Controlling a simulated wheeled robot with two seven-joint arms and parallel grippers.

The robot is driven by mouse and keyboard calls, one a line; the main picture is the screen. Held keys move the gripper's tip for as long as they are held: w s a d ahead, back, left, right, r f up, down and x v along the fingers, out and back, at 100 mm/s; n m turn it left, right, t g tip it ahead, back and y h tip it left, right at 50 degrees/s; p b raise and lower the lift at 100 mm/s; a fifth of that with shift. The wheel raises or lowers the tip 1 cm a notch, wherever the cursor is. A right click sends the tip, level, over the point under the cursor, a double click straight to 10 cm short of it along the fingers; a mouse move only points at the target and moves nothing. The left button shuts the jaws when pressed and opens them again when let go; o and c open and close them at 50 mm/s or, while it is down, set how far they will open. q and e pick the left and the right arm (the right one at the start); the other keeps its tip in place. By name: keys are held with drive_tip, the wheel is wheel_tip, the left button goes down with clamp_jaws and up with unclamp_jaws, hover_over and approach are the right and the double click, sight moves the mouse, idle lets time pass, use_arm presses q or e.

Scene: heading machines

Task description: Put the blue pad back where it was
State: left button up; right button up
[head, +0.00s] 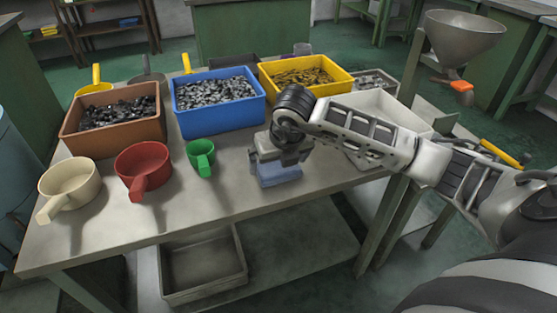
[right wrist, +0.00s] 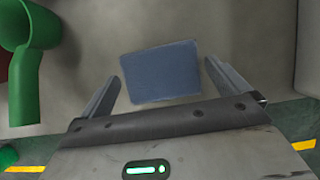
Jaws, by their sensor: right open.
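The blue pad (right wrist: 161,72) lies flat on the table top near its front edge. In the head view the blue pad (head: 279,176) shows just below my right gripper (head: 272,168). In the right wrist view the fingers of my right gripper (right wrist: 163,88) are spread apart, one on each side of the pad, with a gap visible on both sides. The gripper is open and holds nothing. My left gripper is not in view.
A green scoop (head: 201,157), a red scoop (head: 142,168) and a cream scoop (head: 68,187) stand left of the pad. Brown (head: 70,122), blue (head: 219,131) and yellow (head: 335,78) bins of metal parts stand behind.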

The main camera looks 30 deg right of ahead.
drive_tip(key=v, duration=1.2)
drive_tip(key=s+a+f+n+g+y, duration=0.1)
drive_tip(key=s+a+f+n+y, duration=0.2)
drive_tip(key=a, duration=0.4)
drive_tip(key=s+a+f+g+y, duration=0.1)
drive_tip(key=s+a+f+y, duration=0.1)
drive_tip(key=a+y, duration=0.4)
drive_tip(key=s+a+r+m+t+y, duration=0.35)
drive_tip(key=a+r+m+y, duration=0.25)
drive_tip(key=a+r+y, duration=0.45)
drive_tip(key=w+d+f+m+t+h, duration=0.2)
drive_tip(key=d+f+m+t+h, duration=0.3)
drive_tip(key=m, duration=0.7)
drive_tip(key=w+d+f+m+t+h, duration=0.1)
drive_tip(key=d+f+m+t+h, duration=0.2)
drive_tip(key=f+m+t+h, duration=0.65)
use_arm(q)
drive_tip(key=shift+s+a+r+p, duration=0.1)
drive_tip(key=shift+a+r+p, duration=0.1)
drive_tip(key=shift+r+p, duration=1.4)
use_arm(e)
drive_tip(key=s+f+m+g, duration=0.6)
drive_tip(key=s+f+g, duration=0.2)
drive_tip(key=f+g, duration=0.1)
drive_tip(key=shift+d+f+m+g+p, duration=0.2)
drive_tip(key=shift+d+m+g+p, duration=0.15)
drive_tip(key=shift+d+p, duration=0.1)
